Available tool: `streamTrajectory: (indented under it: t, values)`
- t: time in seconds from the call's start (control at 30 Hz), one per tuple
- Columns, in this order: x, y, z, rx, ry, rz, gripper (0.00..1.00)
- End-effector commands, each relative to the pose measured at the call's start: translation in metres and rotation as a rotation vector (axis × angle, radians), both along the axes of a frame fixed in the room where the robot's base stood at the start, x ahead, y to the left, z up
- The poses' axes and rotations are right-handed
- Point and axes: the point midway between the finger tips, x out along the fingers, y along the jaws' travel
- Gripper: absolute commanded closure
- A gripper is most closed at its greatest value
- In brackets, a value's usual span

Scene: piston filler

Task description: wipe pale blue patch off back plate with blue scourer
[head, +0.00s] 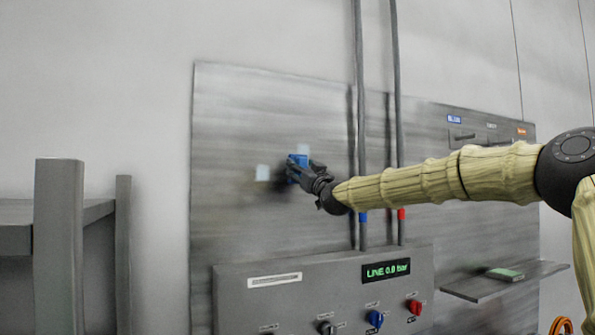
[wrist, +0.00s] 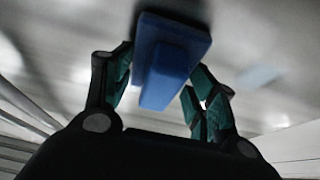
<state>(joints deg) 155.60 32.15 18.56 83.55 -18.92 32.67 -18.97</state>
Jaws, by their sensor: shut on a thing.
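The blue scourer (head: 297,165) is held up at the grey back plate (head: 230,120) in the head view. In the wrist view the scourer (wrist: 170,58) sits between the two fingers. My gripper (head: 306,172) is shut on it; it also shows in the wrist view (wrist: 158,88). The pale blue patch (head: 263,172) is on the back plate, just left of the scourer. A blurred pale patch (wrist: 260,78) shows right of the fingers in the wrist view. I cannot tell whether the scourer touches the plate.
Two vertical pipes (head: 359,100) run down the plate behind my arm. Below is a control panel (head: 240,300) with a "LINE 0.0 bar" display (head: 386,270) and coloured knobs. A small shelf (head: 480,287) juts out at right. A grey frame (head: 60,230) stands at left.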

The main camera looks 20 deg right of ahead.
Motion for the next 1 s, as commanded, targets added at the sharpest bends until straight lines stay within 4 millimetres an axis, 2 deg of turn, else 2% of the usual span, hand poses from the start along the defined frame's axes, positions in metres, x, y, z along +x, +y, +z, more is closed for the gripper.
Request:
streamTrajectory:
  t: [1.0]
  values:
    - [0.004,-0.048,0.001,-0.001,0.0,0.001,0.62]
